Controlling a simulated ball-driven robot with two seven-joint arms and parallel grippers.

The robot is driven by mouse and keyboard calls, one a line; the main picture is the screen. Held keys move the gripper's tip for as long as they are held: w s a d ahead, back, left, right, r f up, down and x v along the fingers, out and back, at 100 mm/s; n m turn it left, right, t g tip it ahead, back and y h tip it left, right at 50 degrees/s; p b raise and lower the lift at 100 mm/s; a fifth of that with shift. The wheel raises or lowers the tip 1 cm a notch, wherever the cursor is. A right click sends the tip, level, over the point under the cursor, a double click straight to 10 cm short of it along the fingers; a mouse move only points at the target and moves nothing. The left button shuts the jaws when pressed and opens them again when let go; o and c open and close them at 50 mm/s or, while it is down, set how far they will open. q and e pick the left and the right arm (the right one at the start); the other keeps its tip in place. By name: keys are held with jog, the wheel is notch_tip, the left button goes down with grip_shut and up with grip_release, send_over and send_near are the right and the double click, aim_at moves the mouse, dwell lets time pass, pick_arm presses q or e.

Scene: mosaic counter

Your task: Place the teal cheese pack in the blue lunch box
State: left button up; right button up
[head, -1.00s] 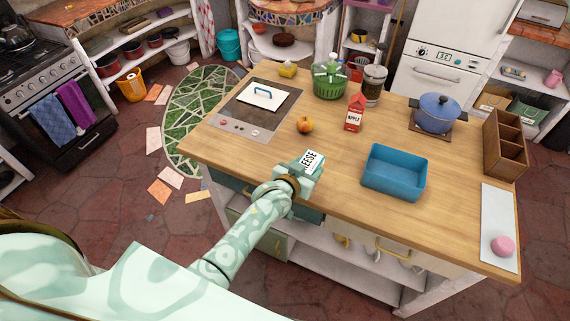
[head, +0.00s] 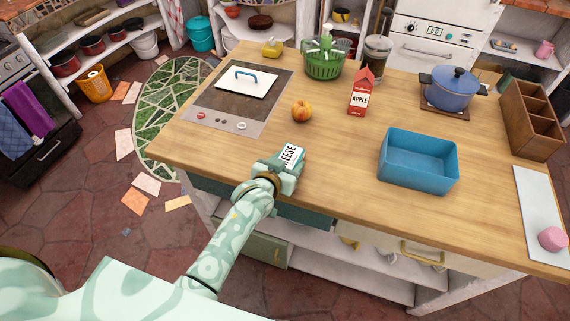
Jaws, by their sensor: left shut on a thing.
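The cheese pack (head: 291,155) shows a white label with dark letters ending in "ESE"; most of it is hidden by my gripper. My left gripper (head: 284,166) is shut on it at the near edge of the wooden counter. I cannot tell whether the pack touches the counter top. The blue lunch box (head: 419,174) stands open and empty on the counter, to the right of the gripper and apart from it. My right gripper is not in view.
On the wooden counter (head: 330,185) an apple (head: 302,111) and a red apple carton (head: 360,92) stand behind the gripper. A cooktop (head: 232,111) lies at the left. A blue pot (head: 452,89), wooden organizer (head: 531,119) and white board (head: 538,205) with a pink ball (head: 552,239) are at the right. Counter between gripper and box is clear.

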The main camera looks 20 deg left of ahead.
pick_arm(q)
jog(key=shift+d+r, duration=0.1)
jog(key=shift+r, duration=0.1)
jog(key=shift+f, duration=0.15)
jog(key=o, duration=1.1)
jog(key=shift+o, duration=0.2)
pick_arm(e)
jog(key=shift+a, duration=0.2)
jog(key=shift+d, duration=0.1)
